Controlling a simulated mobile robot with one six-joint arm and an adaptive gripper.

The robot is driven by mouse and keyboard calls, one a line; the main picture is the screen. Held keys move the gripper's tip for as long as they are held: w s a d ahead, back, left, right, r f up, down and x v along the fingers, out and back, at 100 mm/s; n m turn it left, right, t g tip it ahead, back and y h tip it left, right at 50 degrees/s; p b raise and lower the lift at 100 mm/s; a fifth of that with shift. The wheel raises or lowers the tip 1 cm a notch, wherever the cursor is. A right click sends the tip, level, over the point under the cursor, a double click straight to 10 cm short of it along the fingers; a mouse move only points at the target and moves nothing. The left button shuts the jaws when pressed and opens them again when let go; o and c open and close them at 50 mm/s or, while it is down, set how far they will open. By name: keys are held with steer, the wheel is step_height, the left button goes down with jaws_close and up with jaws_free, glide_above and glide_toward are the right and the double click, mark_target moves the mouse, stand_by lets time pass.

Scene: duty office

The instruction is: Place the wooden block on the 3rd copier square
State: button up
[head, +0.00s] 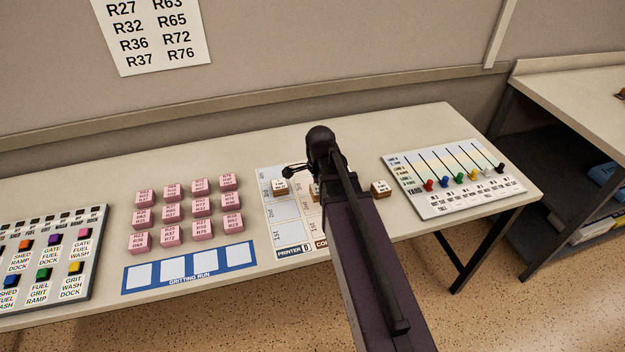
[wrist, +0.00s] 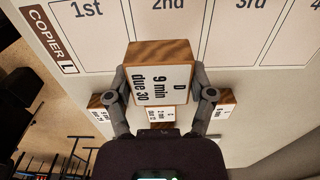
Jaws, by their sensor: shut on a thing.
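My gripper (wrist: 162,92) is shut on a wooden block (wrist: 160,80) with a white face reading "D 9 min due 30". Its fingers grip the block from both sides. In the wrist view the block overlaps the lower edge of the 2nd copier square. The 3rd copier square (wrist: 243,38) is up and to the right of it and looks empty. The 1st square is at upper left, and the 4th is cut off at the right edge. In the head view my arm hides most of the copier strip (head: 312,215).
More wooden blocks (wrist: 160,114) sit below the held one in the wrist view, at left, middle and right. In the head view, pink blocks (head: 171,212), a gritting run strip (head: 190,282) and a yard board (head: 470,208) stand on the table.

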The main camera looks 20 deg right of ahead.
steer(key=w, duration=0.5)
steer(key=w+d, duration=0.1)
steer(key=w, duration=0.2)
steer(key=shift+w+f+b, duration=0.15)
steer(key=shift+f+b, duration=0.15)
steer(key=shift+f, duration=0.1)
steer(key=shift+w, duration=0.55)
steer(key=shift+w+f+b, duration=0.15)
steer(key=shift+f+b, duration=0.15)
steer(key=shift+b, duration=0.05)
step_height(320, 180, down, 3)
steer(key=b, duration=0.3)
steer(key=shift+f, duration=0.15)
steer(key=o, duration=1.2)
